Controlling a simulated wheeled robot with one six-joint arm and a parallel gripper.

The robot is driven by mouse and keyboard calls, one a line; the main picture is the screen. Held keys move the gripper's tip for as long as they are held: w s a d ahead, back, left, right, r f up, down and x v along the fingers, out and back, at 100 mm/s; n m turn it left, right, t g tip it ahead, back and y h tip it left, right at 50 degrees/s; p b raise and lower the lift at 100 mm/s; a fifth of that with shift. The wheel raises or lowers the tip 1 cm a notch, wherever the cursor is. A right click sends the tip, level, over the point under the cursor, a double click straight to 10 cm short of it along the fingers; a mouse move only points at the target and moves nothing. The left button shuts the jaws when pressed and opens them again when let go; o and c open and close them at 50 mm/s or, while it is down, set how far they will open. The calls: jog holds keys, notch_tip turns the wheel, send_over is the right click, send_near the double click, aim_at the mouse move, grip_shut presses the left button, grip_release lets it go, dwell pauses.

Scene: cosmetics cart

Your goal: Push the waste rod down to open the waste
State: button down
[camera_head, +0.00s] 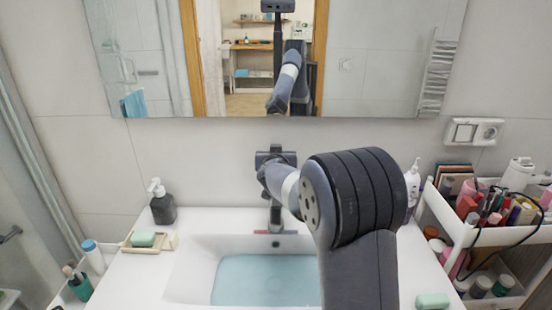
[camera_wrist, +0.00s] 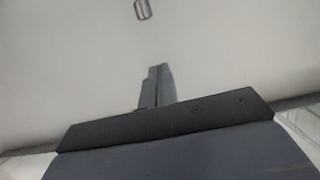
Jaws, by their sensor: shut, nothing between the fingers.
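The white basin (camera_head: 188,277) holds pale blue water (camera_head: 262,280). My gripper (camera_head: 276,222) points down at the back edge of the basin. In the wrist view my gripper (camera_wrist: 157,84) shows as two dark fingers pressed together with nothing between them. I cannot make out the waste rod in either view; my arm and gripper cover part of the back of the basin. A small bar, reddish at the left, shows by the fingertips in the head view; I cannot tell what it is. A small metal oval fitting (camera_wrist: 143,9) is on the pale surface ahead of the fingers.
A dark soap bottle (camera_head: 162,204) and a soap dish (camera_head: 142,241) stand left of the basin. A crowded white cart (camera_head: 452,222) and a white pump bottle (camera_head: 412,182) are at the right. A green soap bar (camera_head: 432,301) lies at the front right. A mirror (camera_head: 390,60) hangs behind.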

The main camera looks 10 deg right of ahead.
jog(key=shift+w+f+b, duration=0.15)
jog(key=shift+f+b, duration=0.9)
jog(key=shift+f, duration=1)
jog(key=shift+f, duration=0.1)
notch_tip(320, 180, down, 2)
jog(key=shift+f+b, duration=0.15)
jog(key=shift+b, duration=0.5)
